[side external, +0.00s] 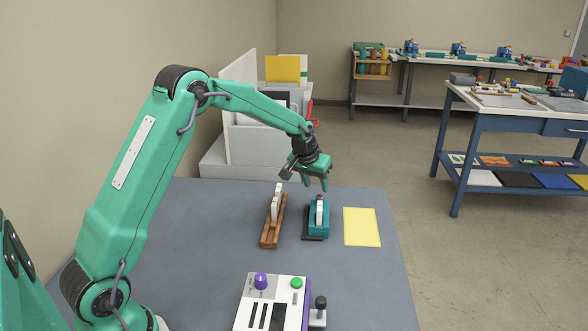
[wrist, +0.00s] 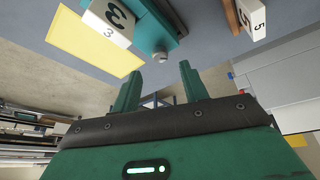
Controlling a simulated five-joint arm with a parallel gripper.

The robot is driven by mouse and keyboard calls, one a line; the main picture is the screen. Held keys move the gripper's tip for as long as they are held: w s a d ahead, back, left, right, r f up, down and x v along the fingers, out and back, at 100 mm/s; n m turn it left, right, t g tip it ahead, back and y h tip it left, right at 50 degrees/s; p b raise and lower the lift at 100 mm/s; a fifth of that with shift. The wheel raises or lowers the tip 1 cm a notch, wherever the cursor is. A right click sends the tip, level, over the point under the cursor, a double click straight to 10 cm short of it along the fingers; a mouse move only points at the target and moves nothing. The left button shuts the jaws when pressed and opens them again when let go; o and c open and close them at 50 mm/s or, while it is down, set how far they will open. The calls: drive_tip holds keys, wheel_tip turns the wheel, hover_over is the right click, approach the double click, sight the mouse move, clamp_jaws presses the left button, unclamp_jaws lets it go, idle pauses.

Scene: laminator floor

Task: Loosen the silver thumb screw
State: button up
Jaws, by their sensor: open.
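A small silver knob, which looks like the thumb screw (wrist: 158,56), sticks out from the end of a teal fixture (wrist: 152,22) in the wrist view. The fixture carries a white block marked 3 (wrist: 108,22). In the side view the teal fixture (side external: 313,228) stands on the grey table, and I cannot make out the screw clearly there. My gripper (side external: 315,185) hangs above and behind the fixture, fingers pointing down. In the wrist view my gripper (wrist: 160,88) is open and empty, its two green fingers apart from the screw, which shows between and beyond their tips.
A wooden holder (side external: 270,236) with white numbered blocks stands close left of the fixture. A yellow sheet (side external: 361,227) lies to its right. A control box (side external: 262,312) with purple and green knobs is at the front.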

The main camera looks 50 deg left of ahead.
sight(320, 196)
drive_tip(key=shift+v, duration=1.4)
drive_tip(key=shift+o, duration=0.3)
drive_tip(key=shift+w, duration=0.1)
drive_tip(key=shift+w+a+n+g, duration=0.25)
drive_tip(key=shift+w+n+g, duration=0.7)
drive_tip(key=shift+w, duration=0.3)
drive_tip(key=shift+w+a+r+n+g+h, duration=0.1)
drive_tip(key=shift+w+n+g+h, duration=0.35)
drive_tip(key=shift+n+g, duration=0.35)
drive_tip(key=shift+w+r+n+g, duration=0.1)
drive_tip(key=shift+r+n+g, duration=0.05)
drive_tip(key=shift+n+g, duration=0.35)
drive_tip(key=shift+f, duration=3.9)
